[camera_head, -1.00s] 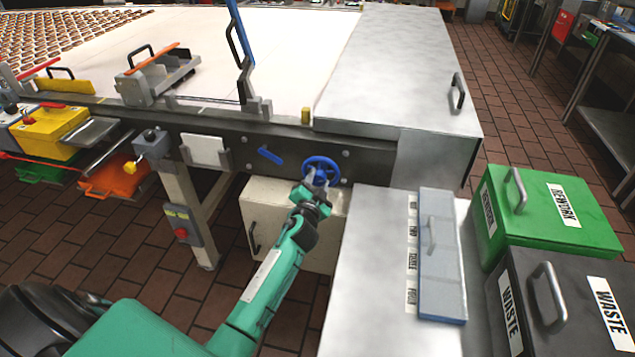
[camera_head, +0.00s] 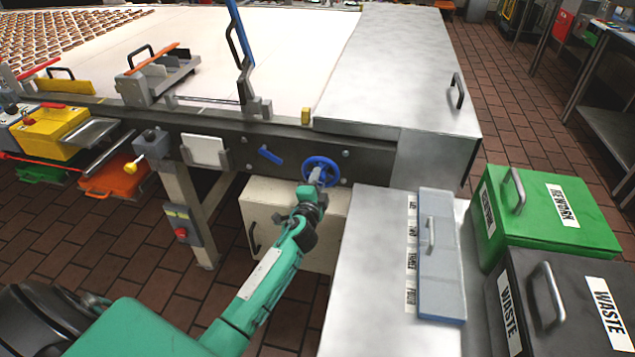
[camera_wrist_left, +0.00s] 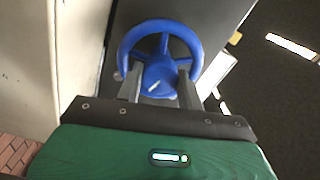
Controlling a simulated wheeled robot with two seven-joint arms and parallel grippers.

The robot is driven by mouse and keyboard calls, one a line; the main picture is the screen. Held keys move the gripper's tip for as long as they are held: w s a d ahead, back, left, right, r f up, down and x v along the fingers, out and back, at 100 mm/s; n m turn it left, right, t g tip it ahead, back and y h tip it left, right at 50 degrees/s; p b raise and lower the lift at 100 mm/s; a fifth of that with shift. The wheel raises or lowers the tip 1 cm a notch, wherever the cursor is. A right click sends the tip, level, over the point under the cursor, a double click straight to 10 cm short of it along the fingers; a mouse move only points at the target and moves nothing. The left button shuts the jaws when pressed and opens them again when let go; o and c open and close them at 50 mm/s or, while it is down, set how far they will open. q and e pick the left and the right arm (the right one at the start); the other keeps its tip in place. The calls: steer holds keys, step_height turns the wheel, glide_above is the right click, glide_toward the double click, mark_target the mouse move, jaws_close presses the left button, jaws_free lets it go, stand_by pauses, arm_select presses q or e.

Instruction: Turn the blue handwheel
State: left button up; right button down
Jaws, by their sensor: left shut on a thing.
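The blue handwheel (camera_head: 321,169) is mounted on the dark side rail of the conveyor. In the left wrist view the handwheel (camera_wrist_left: 160,55) shows its round rim, spokes and hub. My left gripper (camera_head: 317,177) reaches the wheel from below in the head view. In the left wrist view my left gripper's fingers (camera_wrist_left: 160,88) stand on both sides of the hub and are shut on it. The fingertips are partly hidden by the wheel. My right gripper is not in view.
A blue lever (camera_head: 270,156) sits on the rail left of the wheel. A cream cabinet (camera_head: 285,215) stands below. A metal table (camera_head: 375,270) with a blue-edged lidded tray (camera_head: 441,280) is close on the right, beside a green rework bin (camera_head: 550,210) and a black waste bin (camera_head: 560,320).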

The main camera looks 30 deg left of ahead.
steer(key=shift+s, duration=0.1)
arm_select(q)
steer(key=o, duration=1)
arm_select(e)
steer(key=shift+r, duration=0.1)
arm_select(q)
steer(key=b+v, duration=0.1)
steer(key=v, duration=1.2)
steer(key=shift+s+d, duration=0.1)
steer(key=shift+s, duration=0.3)
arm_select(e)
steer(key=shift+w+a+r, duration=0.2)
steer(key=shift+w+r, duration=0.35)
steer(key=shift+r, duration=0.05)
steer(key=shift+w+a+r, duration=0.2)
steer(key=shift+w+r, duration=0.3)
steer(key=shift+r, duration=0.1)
